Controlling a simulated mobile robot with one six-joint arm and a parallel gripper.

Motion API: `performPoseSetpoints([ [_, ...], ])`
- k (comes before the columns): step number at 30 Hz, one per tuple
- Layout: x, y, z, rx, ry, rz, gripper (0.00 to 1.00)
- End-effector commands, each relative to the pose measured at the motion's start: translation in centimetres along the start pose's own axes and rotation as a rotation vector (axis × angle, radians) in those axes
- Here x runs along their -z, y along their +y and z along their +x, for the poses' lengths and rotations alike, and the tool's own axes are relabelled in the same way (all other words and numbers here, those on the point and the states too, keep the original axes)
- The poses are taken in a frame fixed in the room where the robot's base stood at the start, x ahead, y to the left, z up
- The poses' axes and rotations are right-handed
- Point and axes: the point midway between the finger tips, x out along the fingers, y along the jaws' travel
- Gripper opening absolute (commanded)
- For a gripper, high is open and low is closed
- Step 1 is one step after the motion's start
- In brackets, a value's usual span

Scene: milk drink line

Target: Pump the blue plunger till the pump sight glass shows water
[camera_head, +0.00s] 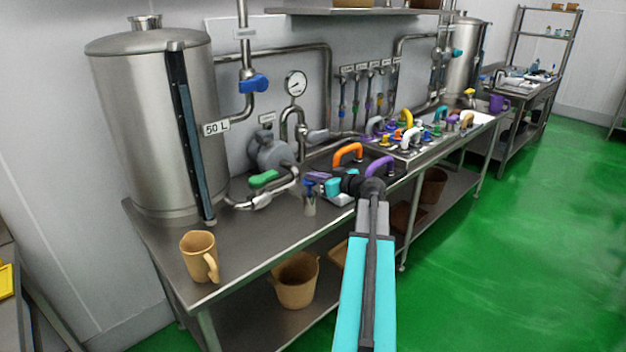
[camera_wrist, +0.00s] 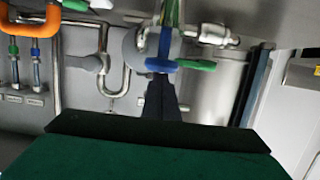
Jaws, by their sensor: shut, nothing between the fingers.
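The blue plunger (camera_head: 312,177) shows as a small blue top over a small grey upright body (camera_head: 310,205) on the bench. In the wrist view, which looks tilted over, the blue handle (camera_wrist: 161,65) lies right at the ends of my dark fingers. My gripper (camera_head: 326,184) is shut and empty, just right of the plunger in the head view; its fingers also show in the wrist view (camera_wrist: 163,88). Whether the fingertips touch the plunger I cannot tell. The water in the sight glass cannot be made out.
A green lever (camera_head: 263,179) and a round grey pump (camera_head: 270,150) stand left of and behind the plunger. An orange handle (camera_head: 347,153) and a purple handle (camera_head: 379,167) are close to my arm. A tan mug (camera_head: 199,256) stands at the near bench corner.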

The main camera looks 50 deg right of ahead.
Motion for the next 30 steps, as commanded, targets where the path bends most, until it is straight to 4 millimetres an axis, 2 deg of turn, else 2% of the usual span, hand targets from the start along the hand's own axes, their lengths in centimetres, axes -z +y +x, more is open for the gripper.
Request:
performPoseSetpoints([
  [1, -0.8, 0.0, 0.2, 0.001, -0.002, -0.001, 0.00],
  [12, -2.8, 0.0, 0.6, 0.001, -0.004, -0.002, 0.00],
  [30, -3.3, 0.0, 0.7, 0.003, -0.009, -0.001, 0.00],
])
